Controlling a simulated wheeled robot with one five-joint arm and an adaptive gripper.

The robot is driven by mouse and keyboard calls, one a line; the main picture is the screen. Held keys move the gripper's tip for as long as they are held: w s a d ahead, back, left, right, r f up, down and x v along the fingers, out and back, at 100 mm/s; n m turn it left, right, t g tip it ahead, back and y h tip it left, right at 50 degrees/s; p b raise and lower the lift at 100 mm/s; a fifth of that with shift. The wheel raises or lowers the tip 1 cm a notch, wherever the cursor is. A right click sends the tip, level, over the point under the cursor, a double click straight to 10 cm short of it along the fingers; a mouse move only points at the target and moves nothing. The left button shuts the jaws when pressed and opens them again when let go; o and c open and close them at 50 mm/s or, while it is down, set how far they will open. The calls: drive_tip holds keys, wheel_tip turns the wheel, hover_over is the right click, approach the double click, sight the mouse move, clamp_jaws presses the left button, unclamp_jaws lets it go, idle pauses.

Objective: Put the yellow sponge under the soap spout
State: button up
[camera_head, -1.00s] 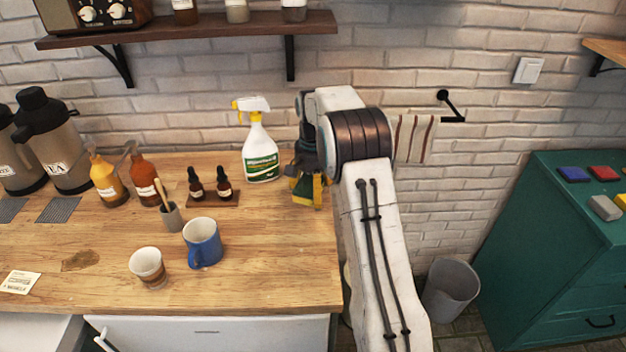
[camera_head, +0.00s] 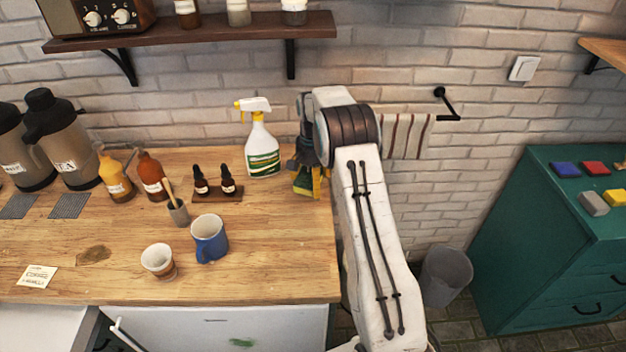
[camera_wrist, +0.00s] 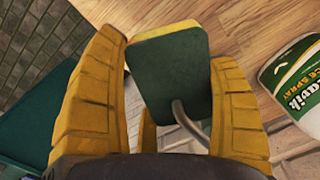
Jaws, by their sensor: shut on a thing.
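My gripper (camera_head: 306,184) is over the right back end of the wooden counter, just right of the white spray bottle. In the wrist view its yellow ridged fingers (camera_wrist: 165,110) stand either side of the sponge (camera_wrist: 168,68), a block with a dark green face and a yellow edge. The gripper is shut on it. No other soap spout is clearly identifiable.
The white spray bottle (camera_head: 262,148) stands close left of my gripper. Two dropper bottles (camera_head: 214,181), a blue mug (camera_head: 209,239) and a small cup (camera_head: 158,261) stand farther left. A striped towel (camera_head: 406,136) hangs on the wall at right. The counter's right front is clear.

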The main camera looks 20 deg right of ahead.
drive_tip(key=shift+f+b, duration=0.4)
drive_tip(key=shift+f, duration=0.2)
drive_tip(key=o, duration=0.7)
drive_tip(key=shift+c, duration=0.2)
